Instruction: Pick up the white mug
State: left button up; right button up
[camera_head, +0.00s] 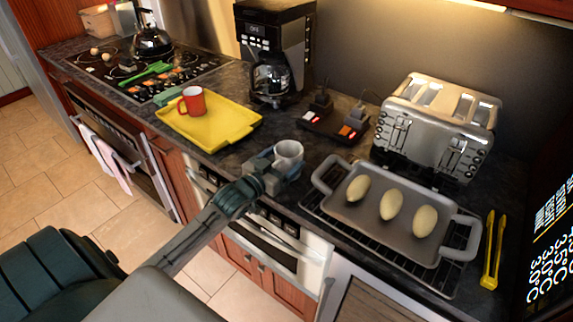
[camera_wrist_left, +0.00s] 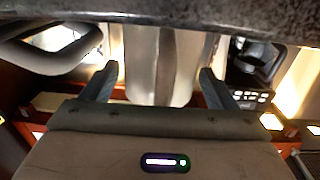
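The white mug (camera_head: 289,151) stands upright on the dark counter, near its front edge, between the yellow tray and the baking pan. My left gripper (camera_head: 279,171) is low at the counter edge with its fingers around the mug's near side. In the left wrist view the mug (camera_wrist_left: 150,65) fills the space between the two fingers of my left gripper (camera_wrist_left: 155,85). The fingers are spread, with a narrow gap showing beside the mug, so the gripper looks open. The mug's lower part is partly hidden by the gripper in the head view. My right gripper is not in view.
A yellow tray (camera_head: 238,129) with a red mug (camera_head: 192,100) is to the left. A coffee maker (camera_head: 273,60) and toaster (camera_head: 435,125) stand behind. A grey pan (camera_head: 350,207) with several egg-shaped items and yellow tongs (camera_head: 492,250) are to the right.

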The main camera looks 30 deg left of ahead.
pick_arm(q)
jog(key=c, duration=1.1)
jog(key=shift+o, duration=0.2)
